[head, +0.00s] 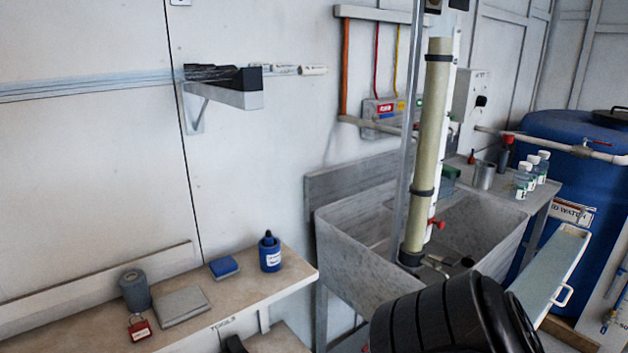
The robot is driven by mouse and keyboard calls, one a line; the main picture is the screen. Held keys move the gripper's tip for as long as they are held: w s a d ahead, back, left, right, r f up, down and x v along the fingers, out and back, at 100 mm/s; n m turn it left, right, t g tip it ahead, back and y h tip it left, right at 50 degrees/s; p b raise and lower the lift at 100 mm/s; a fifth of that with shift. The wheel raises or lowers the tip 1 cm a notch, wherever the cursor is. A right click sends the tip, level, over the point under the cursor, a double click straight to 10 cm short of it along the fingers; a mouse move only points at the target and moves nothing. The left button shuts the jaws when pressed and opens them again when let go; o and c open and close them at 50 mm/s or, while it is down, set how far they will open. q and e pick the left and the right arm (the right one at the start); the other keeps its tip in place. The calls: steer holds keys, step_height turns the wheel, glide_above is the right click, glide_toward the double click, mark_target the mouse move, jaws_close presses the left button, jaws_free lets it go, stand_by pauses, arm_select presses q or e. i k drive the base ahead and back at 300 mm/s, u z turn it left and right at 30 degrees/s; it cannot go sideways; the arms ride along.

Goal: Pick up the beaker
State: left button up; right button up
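A grey metal cup, which looks like the beaker (485,175), stands upright on the ledge at the right end of the sink. It is left of several small clear bottles (523,181) with white caps. Its contents cannot be made out. Neither of my grippers can be made out in the head view, and nothing is seen touching the cup.
A tall tan column (432,150) rises in front of the grey sink (360,255). A large black ribbed shape (440,320) fills the bottom. A blue tank (570,135) stands right. The left bench (230,300) holds a blue bottle (270,256) and a grey roll (135,291).

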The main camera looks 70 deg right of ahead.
mark_target(449, 177)
steer(key=u, duration=0.9)
steer(key=k, duration=2.95)
steer(key=z, duration=1.4)
